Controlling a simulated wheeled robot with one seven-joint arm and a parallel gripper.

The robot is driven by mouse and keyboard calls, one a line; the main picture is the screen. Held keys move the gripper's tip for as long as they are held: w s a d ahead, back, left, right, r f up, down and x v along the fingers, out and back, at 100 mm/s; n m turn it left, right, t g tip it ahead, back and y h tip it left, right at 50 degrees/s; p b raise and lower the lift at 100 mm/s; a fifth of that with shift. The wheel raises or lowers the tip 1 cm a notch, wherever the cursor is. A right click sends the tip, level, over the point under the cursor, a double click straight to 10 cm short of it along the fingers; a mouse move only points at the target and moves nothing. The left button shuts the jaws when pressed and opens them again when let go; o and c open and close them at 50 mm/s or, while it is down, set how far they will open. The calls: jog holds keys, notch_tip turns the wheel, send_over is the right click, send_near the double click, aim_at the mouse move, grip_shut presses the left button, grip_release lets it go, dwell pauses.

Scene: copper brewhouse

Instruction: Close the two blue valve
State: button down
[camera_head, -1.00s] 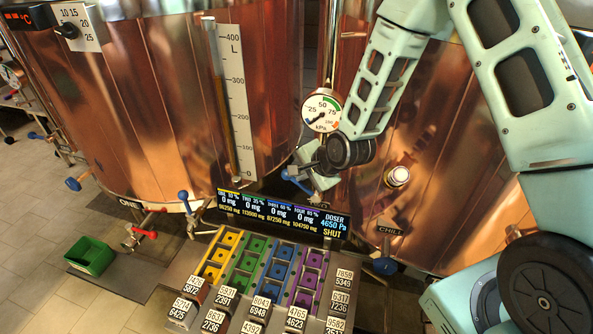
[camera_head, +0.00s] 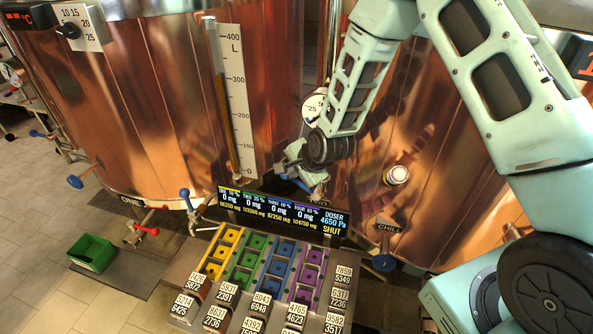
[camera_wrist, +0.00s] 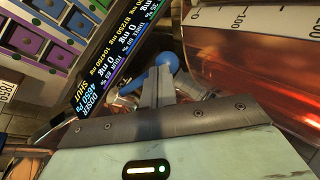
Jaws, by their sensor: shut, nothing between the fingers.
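My gripper (camera_head: 312,180) is shut and empty, low in front of the right copper tank, behind the doser display. A blue valve lever (camera_head: 291,181) shows beside it, partly hidden. In the wrist view a blue rounded handle (camera_wrist: 168,60) lies right at the tips of my gripper (camera_wrist: 162,74); I cannot tell if they touch. Another blue valve handle (camera_head: 185,194) stands upright near the left tank's base, right of a red-handled valve (camera_head: 147,230). A blue knob (camera_head: 75,182) sits farther left, and a blue handle (camera_head: 384,263) sits under the CHILL label.
The doser display (camera_head: 282,212) stands close in front of my gripper, with coloured compartments (camera_head: 268,262) and numbered blocks before it. A pressure gauge (camera_head: 312,106) is partly covered by my arm. A green bin (camera_head: 91,253) stands on the floor at left.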

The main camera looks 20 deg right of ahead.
jog(key=shift+w+a+f+g+h, duration=0.5)
jog(key=shift+a+f+g+h, duration=0.15)
jog(key=shift+a+h, duration=0.15)
jog(key=shift+f, duration=0.25)
jog(key=a+f+b, duration=0.1)
jog(key=w+f+b, duration=0.1)
jog(key=f, duration=0.1)
jog(key=shift+w+a, duration=0.15)
jog(key=shift+a, duration=0.2)
jog(key=shift+r, duration=0.15)
